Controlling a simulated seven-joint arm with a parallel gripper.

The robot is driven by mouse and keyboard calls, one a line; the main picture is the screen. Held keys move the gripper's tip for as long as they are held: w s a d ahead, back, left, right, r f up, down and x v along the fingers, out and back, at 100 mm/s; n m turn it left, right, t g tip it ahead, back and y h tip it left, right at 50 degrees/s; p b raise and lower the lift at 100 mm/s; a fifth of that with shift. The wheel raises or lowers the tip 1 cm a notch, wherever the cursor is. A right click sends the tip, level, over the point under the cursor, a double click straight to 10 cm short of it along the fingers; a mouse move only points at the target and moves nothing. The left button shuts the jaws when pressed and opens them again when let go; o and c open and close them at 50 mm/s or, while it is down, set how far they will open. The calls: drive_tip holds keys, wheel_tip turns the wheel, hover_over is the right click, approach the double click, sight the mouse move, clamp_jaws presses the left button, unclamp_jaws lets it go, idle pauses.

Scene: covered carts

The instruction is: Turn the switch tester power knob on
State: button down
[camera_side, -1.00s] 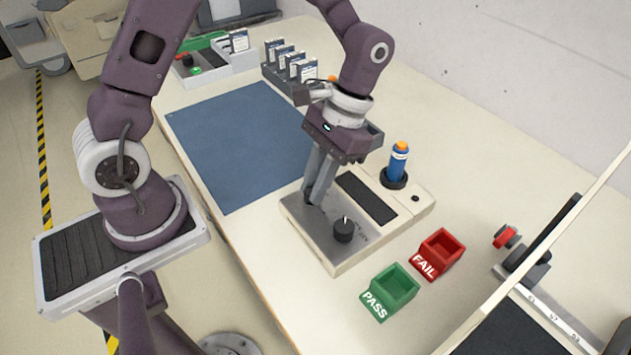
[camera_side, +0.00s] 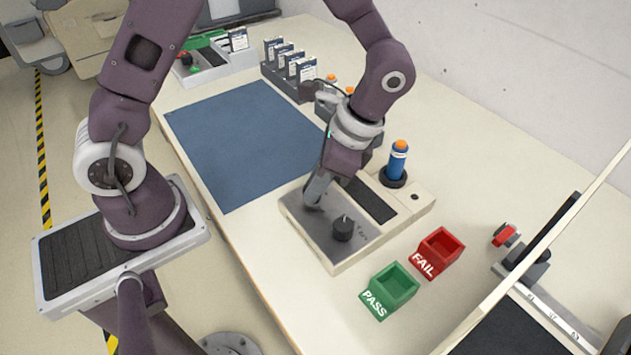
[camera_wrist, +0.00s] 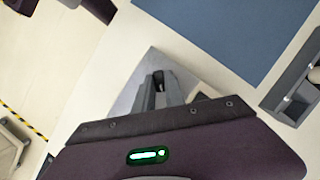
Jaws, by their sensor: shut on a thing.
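The switch tester (camera_side: 387,216) is a cream box with a grey metal top and a dark panel; its grey top also shows in the wrist view (camera_wrist: 150,66). My gripper (camera_side: 312,204) points down at the left part of that top. Its jaws are shut on a small dark knob (camera_wrist: 158,76), seen between the fingertips in the wrist view. The fingers hide most of it, so its angle and any marking cannot be read. A larger black knob (camera_side: 343,230) with a white mark stands apart, to the right of the fingers.
A blue mat (camera_side: 235,145) lies to the left.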

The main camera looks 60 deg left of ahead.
drive_tip(key=m, duration=0.2)
drive_tip(key=m+t, duration=0.1)
drive_tip(key=m, duration=0.1)
drive_tip(key=shift+d+m+t+y, duration=0.1)
drive_tip(key=shift+m+t+y, duration=0.2)
drive_tip(key=shift+y, duration=0.1)
drive_tip(key=shift+s+m+t+y, duration=0.15)
drive_tip(key=shift+m+t, duration=0.3)
drive_tip(key=shift+m, duration=0.7)
drive_tip(key=shift+m+t+y, duration=0.15)
drive_tip(key=shift+m+t, duration=0.3)
drive_tip(key=shift+m, duration=0.7)
drive_tip(key=c, duration=1.4)
unclamp_jaws()
drive_tip(key=v, duration=0.7)
drive_tip(key=shift+s+r, duration=0.1)
drive_tip(key=shift+r, duration=0.05)
